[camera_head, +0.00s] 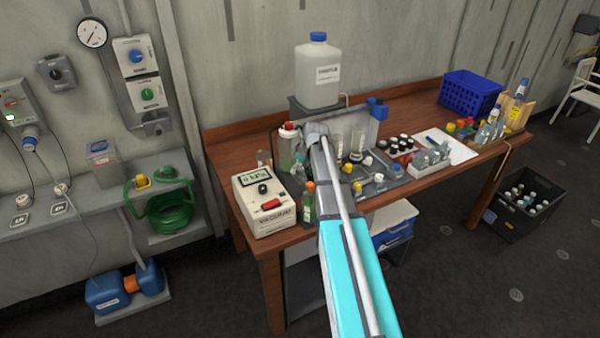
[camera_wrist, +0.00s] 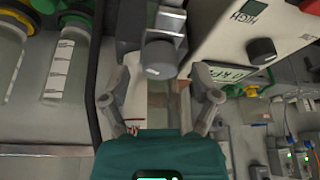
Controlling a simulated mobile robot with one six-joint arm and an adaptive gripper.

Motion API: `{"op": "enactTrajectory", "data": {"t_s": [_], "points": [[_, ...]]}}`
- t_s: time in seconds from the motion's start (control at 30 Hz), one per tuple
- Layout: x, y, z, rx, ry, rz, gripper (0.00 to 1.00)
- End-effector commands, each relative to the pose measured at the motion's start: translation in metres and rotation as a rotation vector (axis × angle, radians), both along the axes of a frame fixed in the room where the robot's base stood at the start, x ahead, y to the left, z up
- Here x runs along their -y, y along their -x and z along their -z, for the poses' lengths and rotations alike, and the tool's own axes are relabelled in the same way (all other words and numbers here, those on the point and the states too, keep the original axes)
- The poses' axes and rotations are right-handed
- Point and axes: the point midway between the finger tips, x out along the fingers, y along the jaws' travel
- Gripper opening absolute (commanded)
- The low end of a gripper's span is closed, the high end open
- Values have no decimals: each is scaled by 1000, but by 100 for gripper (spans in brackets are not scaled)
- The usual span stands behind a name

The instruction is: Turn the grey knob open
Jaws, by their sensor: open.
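In the wrist view a grey knob (camera_wrist: 160,58) with a small white mark on its end lies just ahead of my gripper (camera_wrist: 160,88). My gripper is open, with one finger to the left and one to the right of the knob's line. The knob appears slightly beyond the fingertips, and I see no contact. In the head view my arm reaches over the wooden bench (camera_head: 412,95), and its end covers the spot where the gripper is, so I cannot make out this knob there.
A white vacuum controller box (camera_head: 264,204) with a dark knob (camera_wrist: 262,50) stands close by. Clear glass cylinders (camera_wrist: 68,65) are left of the gripper in the wrist view. A green bottle (camera_head: 308,205) stands beside my arm. A large jug (camera_head: 317,80) rises behind.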

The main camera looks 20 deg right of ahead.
Motion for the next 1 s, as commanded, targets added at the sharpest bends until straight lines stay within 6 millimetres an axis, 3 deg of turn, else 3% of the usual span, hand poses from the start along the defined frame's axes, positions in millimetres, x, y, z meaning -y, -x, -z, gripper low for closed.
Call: {"op": "enactTrajectory", "data": {"t_s": [0.5,0.93,1.0], "points": [[-1,-2,6,0,0,0,79],[-1,-3,6,0,0,0,1],[-1,-2,6,0,0,0,0]]}}
